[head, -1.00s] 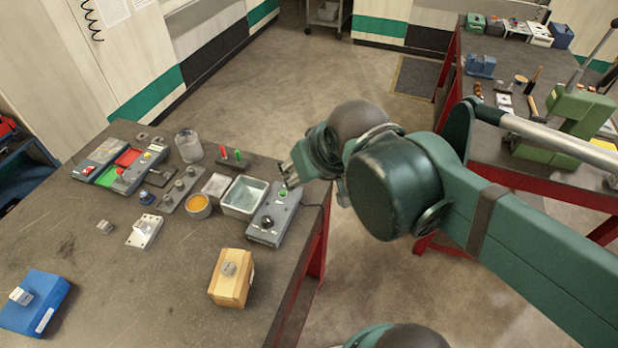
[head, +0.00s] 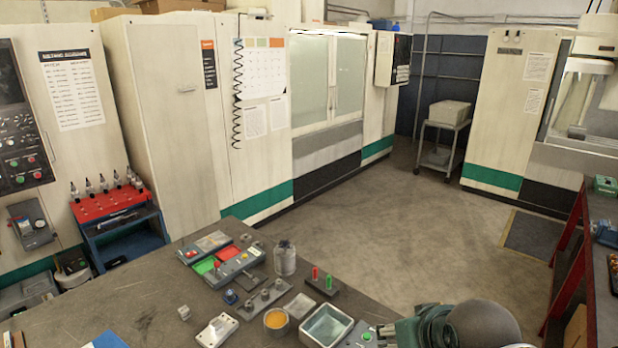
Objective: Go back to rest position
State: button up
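My gripper (head: 388,334) is at the bottom edge of the head view, at the right end of the workbench (head: 120,310). Only part of it shows, beside my green and dark wrist, and I cannot tell whether its fingers are open or shut. The grey-green open tray (head: 326,326) stands just left of it. A control box with a green button (head: 366,336) lies between the tray and my gripper, partly cut off by the frame.
The bench also holds an orange-filled round cup (head: 276,320), a jar (head: 285,258), a block with red and green pegs (head: 322,281) and red and green trays (head: 205,265). A red-framed bench (head: 580,240) stands at the right. Open floor (head: 440,230) lies between.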

notch_tip(320, 180, down, 8)
jog(key=b, duration=0.6)
jog(key=shift+r+b, duration=0.2)
jog(key=shift+b, duration=0.2)
dwell(0.5)
